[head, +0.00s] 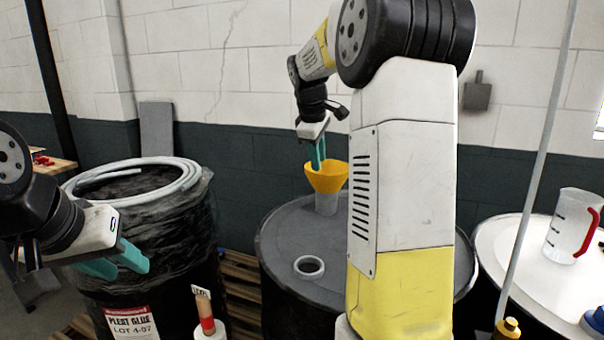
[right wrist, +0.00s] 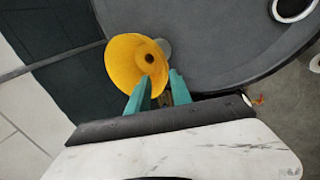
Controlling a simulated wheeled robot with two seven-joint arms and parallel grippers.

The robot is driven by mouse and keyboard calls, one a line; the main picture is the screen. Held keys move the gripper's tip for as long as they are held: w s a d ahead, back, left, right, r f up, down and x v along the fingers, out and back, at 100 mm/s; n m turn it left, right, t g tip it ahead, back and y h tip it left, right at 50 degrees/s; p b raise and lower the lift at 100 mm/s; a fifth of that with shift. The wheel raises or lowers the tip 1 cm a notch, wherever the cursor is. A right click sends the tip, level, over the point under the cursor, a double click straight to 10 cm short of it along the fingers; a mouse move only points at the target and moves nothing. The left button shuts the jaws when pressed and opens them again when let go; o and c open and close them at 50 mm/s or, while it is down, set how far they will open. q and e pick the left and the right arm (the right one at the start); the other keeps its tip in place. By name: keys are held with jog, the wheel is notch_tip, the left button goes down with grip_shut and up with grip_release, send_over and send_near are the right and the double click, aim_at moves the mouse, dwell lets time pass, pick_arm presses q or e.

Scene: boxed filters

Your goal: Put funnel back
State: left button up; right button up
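The yellow funnel (head: 327,181) is upright, wide end up, over a short grey stub (head: 326,204) on the dark drum's lid. Whether its spout is inside the stub is hidden. My right gripper (head: 318,155) points down at the funnel's rim from above. In the right wrist view, the teal fingers of the right gripper (right wrist: 160,76) stand apart, one over the funnel's mouth (right wrist: 128,62) and the other just outside the rim. I see no clear grip on it. My left gripper (head: 131,270) is open and empty, at the left near the wrapped drum.
The dark drum's lid (head: 285,240) also has a white-rimmed opening (head: 309,266). A coiled grey hose (head: 135,172) lies on the wrapped drum (head: 180,245). A measuring jug (head: 573,228) stands on a white drum top (head: 500,246) at right. My right arm hides part of the dark drum.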

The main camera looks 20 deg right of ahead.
jog(key=s+a+r+m+t+y, duration=0.15)
jog(key=s+a, duration=0.25)
jog(key=s, duration=0.4)
jog(key=s+a+r+m+y, duration=0.1)
jog(key=s+a+m+y, duration=0.15)
jog(key=s, duration=0.55)
jog(key=s+a+f+m, duration=0.2)
jog(key=s+a+f, duration=0.1)
jog(key=s, duration=0.3)
jog(key=s+a+f+m+y, duration=0.1)
jog(key=s+a+f+m, duration=0.2)
jog(key=s, duration=0.3)
jog(key=shift+s+a+f+t, duration=0.3)
jog(key=shift+s+f+t, duration=0.05)
jog(key=shift+s+t, duration=0.1)
